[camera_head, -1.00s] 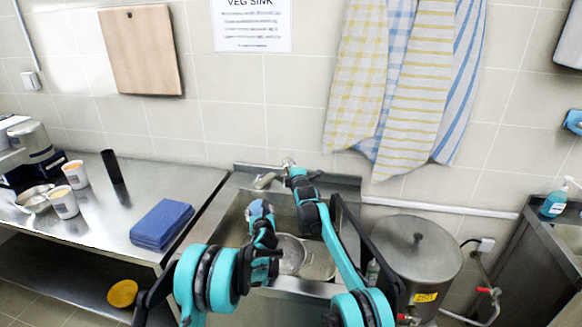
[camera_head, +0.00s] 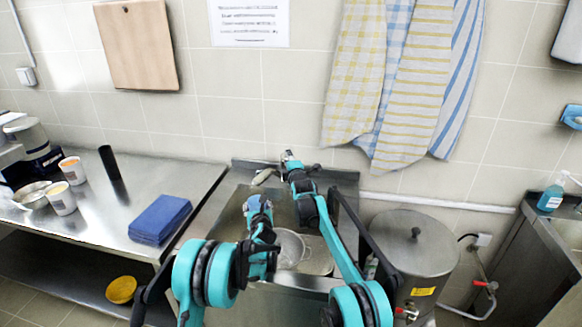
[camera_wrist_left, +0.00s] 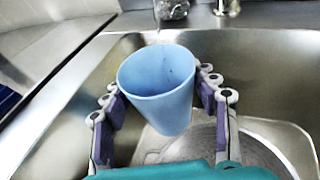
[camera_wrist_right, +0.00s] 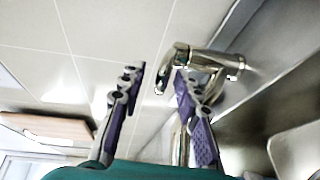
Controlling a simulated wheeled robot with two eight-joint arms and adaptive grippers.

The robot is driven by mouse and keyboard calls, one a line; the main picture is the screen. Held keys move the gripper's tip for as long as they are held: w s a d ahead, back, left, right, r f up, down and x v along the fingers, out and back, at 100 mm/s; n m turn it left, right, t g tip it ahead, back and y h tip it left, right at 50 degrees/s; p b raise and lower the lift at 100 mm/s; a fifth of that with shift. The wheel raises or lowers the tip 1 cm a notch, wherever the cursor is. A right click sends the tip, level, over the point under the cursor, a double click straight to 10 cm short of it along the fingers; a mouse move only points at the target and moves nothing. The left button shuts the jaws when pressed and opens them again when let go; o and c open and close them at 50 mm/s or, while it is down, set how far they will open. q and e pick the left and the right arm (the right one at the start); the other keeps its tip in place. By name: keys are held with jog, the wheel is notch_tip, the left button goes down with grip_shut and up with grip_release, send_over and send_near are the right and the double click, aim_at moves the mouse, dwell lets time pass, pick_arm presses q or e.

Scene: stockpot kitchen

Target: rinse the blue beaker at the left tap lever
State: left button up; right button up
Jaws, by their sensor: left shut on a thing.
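The blue beaker (camera_wrist_left: 158,92) is between the fingers of my left gripper (camera_wrist_left: 160,80) in the left wrist view. The left gripper is shut on it and holds it mouth upward, slightly tilted, over the sink (camera_wrist_left: 265,75). In the head view my left gripper (camera_head: 259,207) is above the sink's left part. The chrome tap (camera_wrist_right: 205,60) shows in the right wrist view, just beyond the fingertips of my right gripper (camera_wrist_right: 156,76). The right gripper is open with nothing between its fingers. I cannot tell whether a finger touches the tap lever (camera_wrist_right: 181,47).
A pot (camera_head: 289,248) lies in the sink. A large steel stockpot (camera_head: 415,255) stands to the right. Blue folded cloths (camera_head: 160,220), a black cylinder (camera_head: 109,162) and white cups (camera_head: 62,198) stand on the left counter. Towels (camera_head: 410,80) hang on the wall behind.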

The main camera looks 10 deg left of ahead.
jog(key=v, duration=1.1)
jog(key=shift+s, duration=0.35)
jog(key=c, duration=0.6)
jog(key=shift+a+m, duration=0.1)
jog(key=shift+m, duration=0.2)
grip_shut()
jog(key=w+a+m+t, duration=0.2)
jog(key=w+m, duration=0.7)
jog(key=m, duration=0.8)
jog(key=shift+a+t+y, duration=0.4)
jog(key=shift+t, duration=0.3)
